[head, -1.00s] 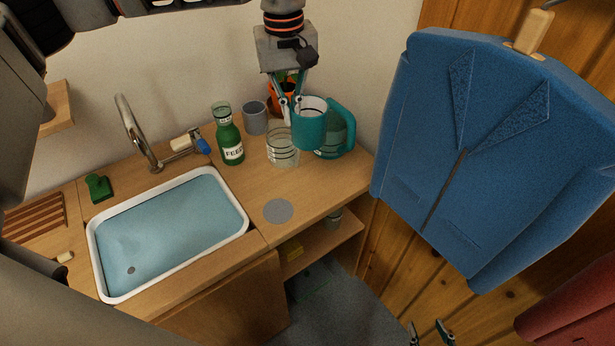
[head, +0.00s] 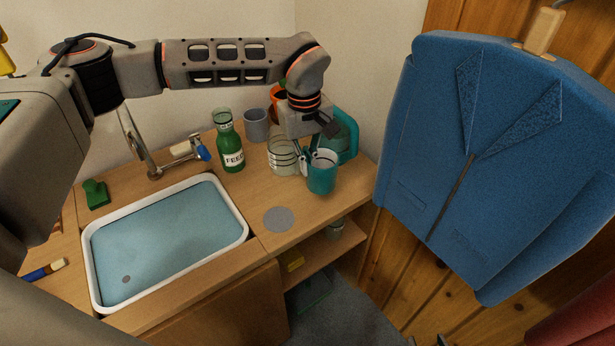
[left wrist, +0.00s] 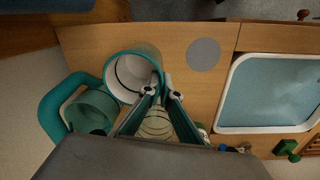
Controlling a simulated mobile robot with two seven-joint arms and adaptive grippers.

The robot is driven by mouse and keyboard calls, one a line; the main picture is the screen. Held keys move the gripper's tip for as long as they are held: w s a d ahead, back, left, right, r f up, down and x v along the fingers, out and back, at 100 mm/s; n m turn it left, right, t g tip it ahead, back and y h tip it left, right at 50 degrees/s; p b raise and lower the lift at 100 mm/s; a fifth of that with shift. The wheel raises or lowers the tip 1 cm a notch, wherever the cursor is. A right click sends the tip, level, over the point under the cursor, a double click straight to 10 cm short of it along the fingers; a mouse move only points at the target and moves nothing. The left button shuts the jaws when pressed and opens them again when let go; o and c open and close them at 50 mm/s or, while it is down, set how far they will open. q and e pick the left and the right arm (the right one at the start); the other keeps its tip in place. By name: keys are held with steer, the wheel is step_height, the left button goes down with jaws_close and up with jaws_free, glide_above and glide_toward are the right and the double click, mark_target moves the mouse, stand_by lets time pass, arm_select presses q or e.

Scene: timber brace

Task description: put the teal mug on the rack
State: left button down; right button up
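The teal mug (head: 322,178), white inside, is upright over the right part of the counter, in front of the teal-handled glass jug. My left gripper (head: 312,157) is at its rim, and the fingers pinch its wall. In the left wrist view, the mug's rim (left wrist: 109,80) is beside the fingertips (left wrist: 162,92). I cannot tell whether its base touches the counter. A sliver of the brown slatted rack (head: 56,222) shows at the far left, mostly hidden by my arm. My right gripper (head: 427,341) shows only separated fingertips at the bottom edge.
The jug (head: 350,140), a clear glass (head: 283,158), a green bottle (head: 231,150) and a grey cup (head: 256,124) crowd the mug. A sink basin (head: 165,240) and tap (head: 135,145) lie to the left. A blue jacket (head: 490,160) hangs right. The counter around the grey disc (head: 279,219) is clear.

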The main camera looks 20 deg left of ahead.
mark_target(308, 186)
arm_select(q)
steer(key=shift+f, duration=2.2)
steer(key=shift+f, duration=0.1)
steer(key=c, duration=2.7)
jaws_free()
steer(key=shift+f, duration=0.1)
steer(key=o, duration=0.4)
